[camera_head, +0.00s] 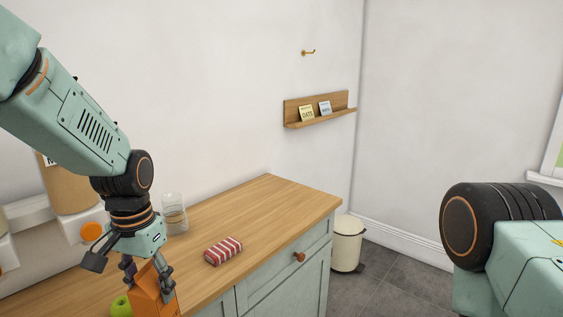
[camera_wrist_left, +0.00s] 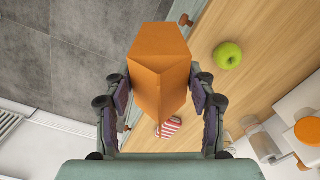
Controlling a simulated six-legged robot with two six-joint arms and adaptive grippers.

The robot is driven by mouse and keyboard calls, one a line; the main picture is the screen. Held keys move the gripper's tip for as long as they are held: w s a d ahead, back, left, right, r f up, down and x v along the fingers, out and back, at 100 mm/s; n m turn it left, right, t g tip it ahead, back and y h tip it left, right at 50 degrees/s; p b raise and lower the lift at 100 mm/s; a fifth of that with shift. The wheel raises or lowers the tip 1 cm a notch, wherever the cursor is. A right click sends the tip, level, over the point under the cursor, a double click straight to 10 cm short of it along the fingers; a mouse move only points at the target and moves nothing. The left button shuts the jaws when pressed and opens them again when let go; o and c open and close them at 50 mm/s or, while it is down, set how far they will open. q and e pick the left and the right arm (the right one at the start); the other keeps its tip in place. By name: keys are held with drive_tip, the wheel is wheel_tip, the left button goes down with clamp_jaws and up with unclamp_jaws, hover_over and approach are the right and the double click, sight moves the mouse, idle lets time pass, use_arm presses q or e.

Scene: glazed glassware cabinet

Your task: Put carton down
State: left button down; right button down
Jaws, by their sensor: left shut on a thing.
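An orange carton (camera_head: 148,295) with a gabled end is held in my left gripper (camera_head: 145,274), low in the head view over the near part of the wooden counter (camera_head: 265,212). In the left wrist view the carton (camera_wrist_left: 160,75) sits between both fingers of the left gripper (camera_wrist_left: 163,98), which are shut on its sides. Whether the carton's base touches the counter is hidden. My right arm shows at the right of the head view, but its gripper is not in view.
A green apple (camera_head: 121,306) is close beside the carton. A dispenser (camera_head: 70,185) stands at the left. A cream bin (camera_head: 348,244) is on the floor. The counter's far right is clear.

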use_arm(q)
drive_tip(key=s+d+f+n+b, duration=0.1)
drive_tip(key=s+d+f+b, duration=0.1)
drive_tip(key=f+b, duration=0.4)
drive_tip(key=s+d+f+n+b, duration=0.1)
drive_tip(key=s+d+f+b, duration=0.2)
drive_tip(key=f+b, duration=0.3)
wheel_tip(320, 180, down, 5)
drive_tip(key=shift+s+d+r+n, duration=0.25)
drive_tip(key=shift+s+n, duration=0.15)
drive_tip(key=shift+s, duration=0.15)
drive_tip(key=shift+w+a+f, duration=0.1)
